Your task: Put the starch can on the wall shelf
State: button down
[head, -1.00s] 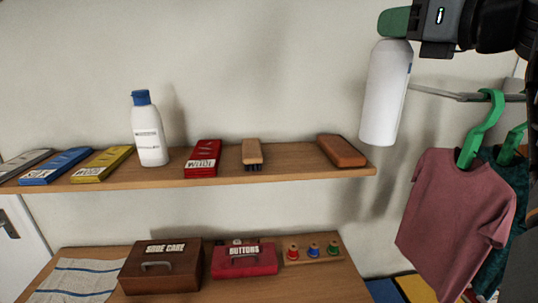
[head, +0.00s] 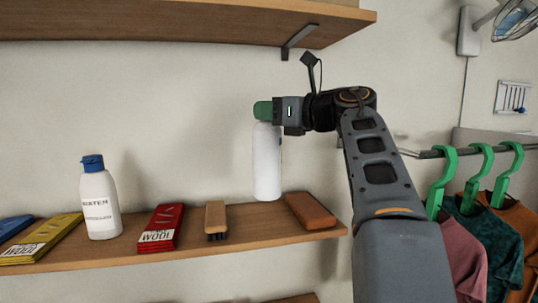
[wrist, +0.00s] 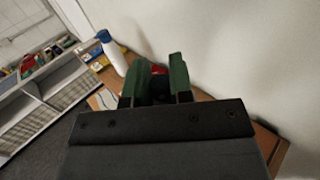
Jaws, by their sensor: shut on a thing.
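The starch can (head: 267,162) is a plain white cylinder, hanging upright below my gripper (head: 264,111) in the head view. My gripper's green fingers are shut on its top. The wall shelf (head: 180,250) is a wooden board below it. The can's base shows above the shelf's back part, between the brush and the brown block; I cannot tell whether it touches the board. In the wrist view my gripper (wrist: 156,84) shows its two green fingers; the can's body is hidden there, and a bit of red shows between the fingers.
On the shelf stand a white bottle with blue cap (head: 99,200), a red wool box (head: 162,228), a brush (head: 216,219) and a brown block (head: 310,211). Another board (head: 180,22) is above. Shirts on green hangers (head: 484,178) hang at the right.

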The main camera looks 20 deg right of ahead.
jog(key=w+d+f+p, duration=0.1)
jog(key=w+d+f, duration=0.2)
jog(key=w+f, duration=0.3)
jog(key=shift+w+d+f, duration=0.25)
jog(key=shift+w+f, duration=0.15)
jog(key=shift+f, duration=1.9)
jog(key=c, duration=1)
grip_release()
